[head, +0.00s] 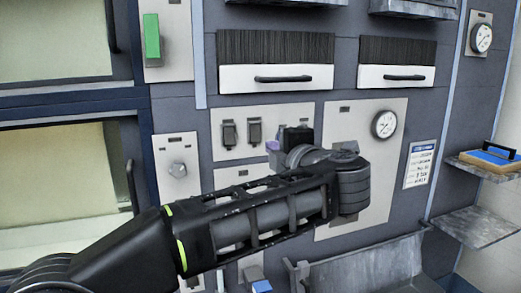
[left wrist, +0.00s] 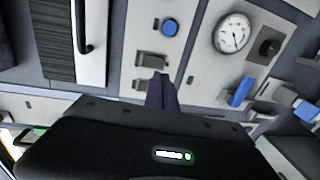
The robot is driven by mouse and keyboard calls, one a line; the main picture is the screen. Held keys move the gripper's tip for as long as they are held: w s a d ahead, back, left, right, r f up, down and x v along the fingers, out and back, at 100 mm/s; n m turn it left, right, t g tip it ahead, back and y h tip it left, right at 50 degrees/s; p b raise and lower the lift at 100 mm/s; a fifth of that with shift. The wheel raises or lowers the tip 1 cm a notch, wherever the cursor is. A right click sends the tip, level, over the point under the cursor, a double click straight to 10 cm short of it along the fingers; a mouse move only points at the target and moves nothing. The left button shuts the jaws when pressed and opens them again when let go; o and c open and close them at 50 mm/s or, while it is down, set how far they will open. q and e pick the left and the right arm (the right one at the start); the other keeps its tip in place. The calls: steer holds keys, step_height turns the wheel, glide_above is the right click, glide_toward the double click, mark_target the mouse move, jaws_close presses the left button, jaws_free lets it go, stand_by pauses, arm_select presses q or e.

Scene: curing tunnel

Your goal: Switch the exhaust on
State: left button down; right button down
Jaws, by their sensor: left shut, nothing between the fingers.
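Two dark rocker switches, a left one (head: 229,135) and a right one (head: 254,131), sit on a pale panel in the head view. Both also show in the left wrist view, one (left wrist: 152,60) just beyond my fingertips and one (left wrist: 147,85) beside them. Their labels are too small to read, so I cannot tell which control is the exhaust. My left gripper (head: 272,147) is shut and empty, just right of and below the right switch. Its fingers also show in the left wrist view (left wrist: 161,90). I cannot tell whether they touch the panel. My right gripper is out of view.
A round blue button (left wrist: 170,27), a gauge (left wrist: 233,33), a black knob (left wrist: 268,45) and a blue handle (left wrist: 240,92) share this wall. A green switch (head: 152,36) and a grey knob (head: 178,169) are further left. A metal shelf (head: 480,226) juts out at right.

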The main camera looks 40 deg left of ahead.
mark_target(256, 140)
arm_select(q)
steer(key=p+x, duration=0.2)
steer(key=x, duration=0.5)
steer(key=shift+a, duration=0.3)
steer(key=shift+w+a+f, duration=0.15)
steer(key=shift+w+a, duration=0.15)
steer(key=shift+w, duration=0.05)
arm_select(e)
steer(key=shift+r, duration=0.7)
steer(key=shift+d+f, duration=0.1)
